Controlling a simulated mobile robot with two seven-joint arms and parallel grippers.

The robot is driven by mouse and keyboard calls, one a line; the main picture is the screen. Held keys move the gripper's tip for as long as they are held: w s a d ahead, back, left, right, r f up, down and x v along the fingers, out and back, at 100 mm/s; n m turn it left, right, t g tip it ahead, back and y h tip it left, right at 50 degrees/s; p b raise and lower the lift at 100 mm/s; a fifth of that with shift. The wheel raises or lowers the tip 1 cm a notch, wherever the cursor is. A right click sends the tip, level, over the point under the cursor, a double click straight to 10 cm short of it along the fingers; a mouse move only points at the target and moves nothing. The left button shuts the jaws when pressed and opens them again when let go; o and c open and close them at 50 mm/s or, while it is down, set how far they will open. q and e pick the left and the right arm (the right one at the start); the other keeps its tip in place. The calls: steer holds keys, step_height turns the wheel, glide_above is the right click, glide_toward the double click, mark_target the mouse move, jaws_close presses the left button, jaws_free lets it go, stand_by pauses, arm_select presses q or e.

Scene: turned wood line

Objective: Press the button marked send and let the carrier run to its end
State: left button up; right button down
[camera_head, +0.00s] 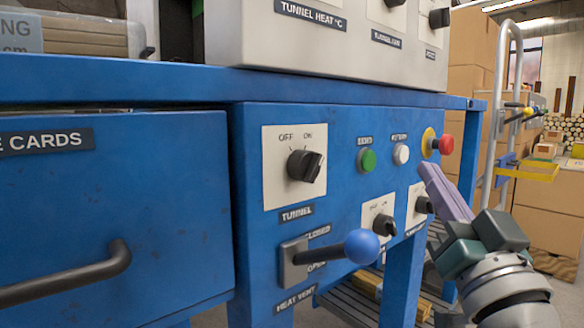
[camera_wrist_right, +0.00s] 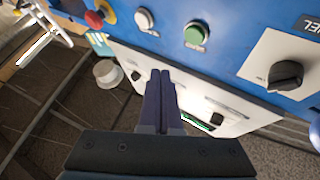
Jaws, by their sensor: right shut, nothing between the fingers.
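A green button (camera_head: 368,160) sits on the blue front panel under a small dark label that looks like "SEND", too blurred to read surely. It also shows in the right wrist view (camera_wrist_right: 194,36). My right gripper (camera_head: 428,168) is shut and empty, its purple fingers pointing up toward the panel, to the right of the green button and apart from it. In the right wrist view its fingertips (camera_wrist_right: 160,76) appear below the green and white buttons. I cannot make out the carrier. My left gripper is not in view.
A white button (camera_head: 401,154) and a red mushroom button (camera_head: 445,145) on yellow are right of the green one. The tunnel knob (camera_head: 304,166) and a blue-balled vent lever (camera_head: 361,246) are on the left. More knobs (camera_head: 384,225) sit below. A metal-framed trolley (camera_head: 492,130) stands behind right.

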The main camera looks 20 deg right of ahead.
mark_target(369, 161)
steer(key=shift+w+a+b, duration=0.35)
steer(key=shift+w, duration=0.5)
steer(key=shift+w+a+b, duration=0.3)
steer(key=shift+w+a, duration=0.1)
steer(key=shift+w, duration=0.45)
steer(key=shift+w+a+b, duration=0.35)
steer(key=shift+w, duration=0.5)
steer(key=shift+w, duration=0.15)
steer(key=shift+w+a, duration=0.15)
steer(key=shift+w, duration=0.1)
stand_by(0.4)
